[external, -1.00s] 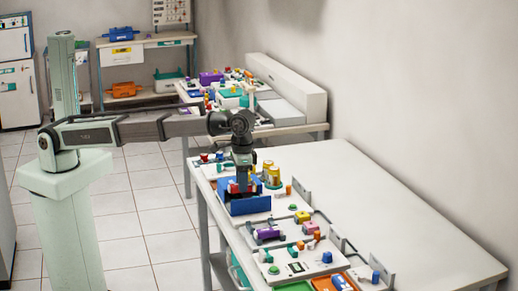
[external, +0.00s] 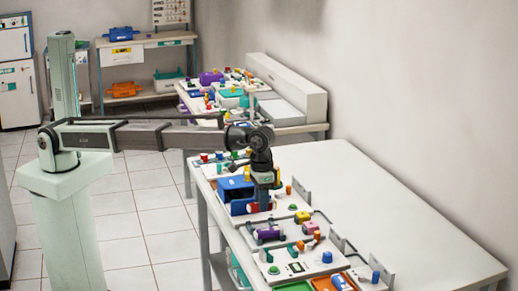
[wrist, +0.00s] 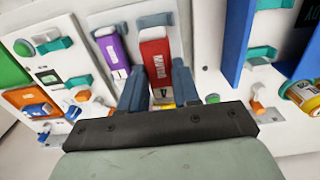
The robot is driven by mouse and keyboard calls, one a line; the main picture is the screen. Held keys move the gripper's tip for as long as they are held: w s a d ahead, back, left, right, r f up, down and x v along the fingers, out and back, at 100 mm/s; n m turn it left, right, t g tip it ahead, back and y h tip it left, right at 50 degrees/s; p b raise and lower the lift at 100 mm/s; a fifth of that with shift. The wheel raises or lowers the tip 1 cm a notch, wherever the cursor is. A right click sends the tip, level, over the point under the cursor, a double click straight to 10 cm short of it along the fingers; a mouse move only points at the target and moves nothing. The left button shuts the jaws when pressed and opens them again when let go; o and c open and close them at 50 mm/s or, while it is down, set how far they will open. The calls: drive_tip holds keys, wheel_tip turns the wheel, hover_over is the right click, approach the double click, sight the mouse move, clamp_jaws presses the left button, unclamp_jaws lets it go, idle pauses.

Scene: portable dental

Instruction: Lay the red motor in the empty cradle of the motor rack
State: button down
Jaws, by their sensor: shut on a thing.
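The red motor (wrist: 158,60), with a white label, is between the fingers of my gripper (wrist: 161,90) in the wrist view. My gripper is shut on it, and the fingers cover part of its near end. The purple motor (wrist: 113,50) lies just left of it on the pale motor rack; it also shows in the external view (external: 270,234). A grey-blue rack piece (wrist: 156,20) shows beyond the red motor's far end. I cannot tell whether the red motor touches the cradle. In the external view my gripper (external: 262,206) points down beside the blue bin.
The blue bin (external: 235,186) stands close to my gripper, its wall (wrist: 234,35) on the right in the wrist view. A yellow can (wrist: 302,96) is farther right. Small fixtures and orange and green trays line the table's front; its wall side (external: 400,200) is clear.

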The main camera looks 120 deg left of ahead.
drive_tip(key=shift+f, duration=2.75)
drive_tip(key=c, duration=0.7)
unclamp_jaws()
drive_tip(key=shift+c, duration=0.2)
